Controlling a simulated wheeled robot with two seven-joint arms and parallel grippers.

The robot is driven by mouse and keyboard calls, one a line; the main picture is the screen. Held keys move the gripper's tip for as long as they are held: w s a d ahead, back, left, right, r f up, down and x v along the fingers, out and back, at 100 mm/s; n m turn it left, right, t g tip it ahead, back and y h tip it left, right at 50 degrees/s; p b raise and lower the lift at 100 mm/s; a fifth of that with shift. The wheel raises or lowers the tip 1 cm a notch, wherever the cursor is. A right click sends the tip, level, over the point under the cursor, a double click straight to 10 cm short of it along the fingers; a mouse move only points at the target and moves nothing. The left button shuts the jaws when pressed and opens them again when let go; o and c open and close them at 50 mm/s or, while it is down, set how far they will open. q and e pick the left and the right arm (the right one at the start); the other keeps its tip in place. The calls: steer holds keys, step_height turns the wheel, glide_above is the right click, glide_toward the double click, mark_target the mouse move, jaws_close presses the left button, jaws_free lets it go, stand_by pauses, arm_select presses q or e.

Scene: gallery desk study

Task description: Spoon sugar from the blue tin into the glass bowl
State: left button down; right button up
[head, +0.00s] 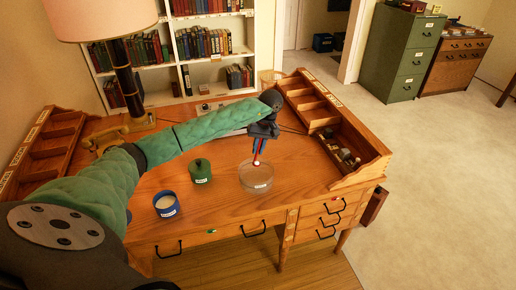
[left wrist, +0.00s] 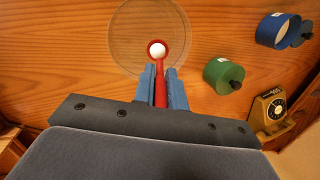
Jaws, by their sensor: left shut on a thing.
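My left gripper (head: 262,141) is shut on the handle of a red spoon (head: 257,156); its blue fingers (left wrist: 161,80) show on both sides of the handle in the left wrist view. The spoon's head (left wrist: 157,49) holds a white heap of sugar and is over the clear glass bowl (head: 257,184). The bowl's round outline (left wrist: 126,42) surrounds the spoon's head in the left wrist view. I cannot tell how high above the bowl the spoon is. The blue tin (head: 166,209) stands open, with white inside, at the desk's front left. My right gripper is out of view.
A green tin (head: 201,173) with its lid on stands between the blue tin and the bowl. A blue knobbed lid (left wrist: 301,35) shows beside the blue tin. A yellow telephone (head: 112,140) is at the back left. Wooden compartments (head: 318,113) line the desk's right side.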

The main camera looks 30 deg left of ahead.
arm_select(q)
steer(key=shift+w+d+f+g, duration=0.15)
steer(key=shift+w+g, duration=0.25)
steer(key=shift+r+y+p, duration=0.25)
steer(key=shift+y+p, duration=0.05)
steer(key=shift+p, duration=0.3)
steer(key=g+p, duration=0.1)
steer(key=p, duration=0.1)
steer(key=w+f+g+p, duration=0.1)
steer(key=shift+d+y+p, duration=0.15)
steer(key=shift+y+p, duration=0.15)
steer(key=shift+p, duration=0.05)
steer(key=shift+s, duration=0.1)
steer(key=g+p, duration=0.1)
steer(key=p, duration=0.2)
steer(key=w+f+g+y+p, duration=0.1)
steer(key=g+p, duration=0.1)
steer(key=p, duration=0.1)
steer(key=shift+w+d, duration=0.2)
steer(key=shift+d, duration=0.05)
